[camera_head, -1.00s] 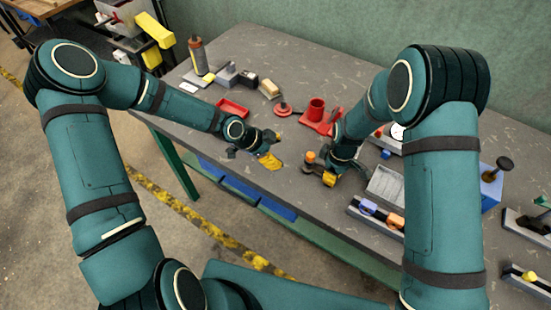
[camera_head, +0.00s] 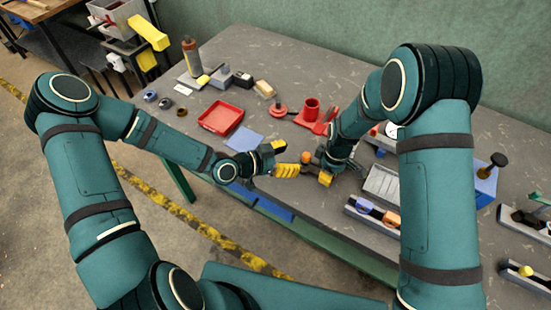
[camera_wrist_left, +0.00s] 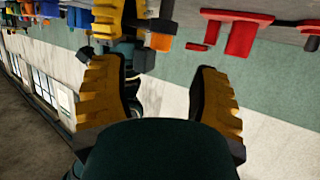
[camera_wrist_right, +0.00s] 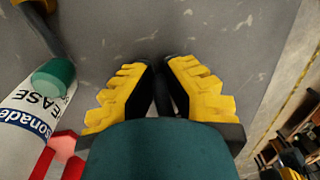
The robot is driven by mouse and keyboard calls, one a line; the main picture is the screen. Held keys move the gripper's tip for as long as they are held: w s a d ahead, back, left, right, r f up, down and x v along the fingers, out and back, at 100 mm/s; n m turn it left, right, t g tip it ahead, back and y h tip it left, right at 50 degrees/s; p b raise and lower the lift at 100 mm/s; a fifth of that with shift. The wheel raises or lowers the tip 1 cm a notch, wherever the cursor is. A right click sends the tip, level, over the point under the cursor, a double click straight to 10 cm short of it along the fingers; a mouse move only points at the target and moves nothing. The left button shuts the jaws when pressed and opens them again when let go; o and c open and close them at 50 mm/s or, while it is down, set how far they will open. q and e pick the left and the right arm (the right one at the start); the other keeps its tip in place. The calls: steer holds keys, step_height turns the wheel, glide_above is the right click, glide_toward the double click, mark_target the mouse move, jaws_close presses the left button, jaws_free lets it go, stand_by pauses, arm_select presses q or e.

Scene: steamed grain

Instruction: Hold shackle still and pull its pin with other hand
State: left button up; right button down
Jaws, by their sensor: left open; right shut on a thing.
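My right gripper (camera_head: 317,170) is shut on a dark piece, which seems to be the shackle (camera_wrist_right: 165,92), near the table's front edge. Its yellow fingers hide most of the shackle. A small orange part, likely the pin's head (camera_head: 307,157), sticks out on the left side; it also shows in the left wrist view (camera_wrist_left: 160,41) beside the right gripper's fingers. My left gripper (camera_head: 286,158) is open and empty, just left of the orange part, its fingers spread toward it. In the left wrist view the open fingers (camera_wrist_left: 162,90) have nothing between them.
A red tray (camera_head: 240,107) and a blue mat (camera_head: 243,139) lie left of the grippers. A red stand with a cup (camera_head: 312,107) is behind them. A grey ribbed tray (camera_head: 382,184) is to the right.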

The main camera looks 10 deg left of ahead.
mark_target(305, 155)
arm_select(q)
steer(key=x, duration=0.6)
steer(key=shift+w+d+f, duration=0.1)
steer(key=shift+w+d, duration=0.05)
steer(key=shift+d, duration=0.05)
arm_select(e)
steer(key=shift+s+f, duration=0.1)
arm_select(q)
steer(key=shift+o, duration=0.2)
steer(key=c, duration=1.1)
steer(key=shift+a, duration=0.1)
jaws_close()
arm_select(e)
steer(key=shift+s, duration=0.1)
arm_select(q)
steer(key=shift+w, duration=0.1)
steer(key=shift+w+r, duration=0.1)
steer(key=shift+r, duration=1.9)
arm_select(e)
steer(key=shift+s+a, duration=0.1)
arm_select(q)
steer(key=shift+r, duration=1.25)
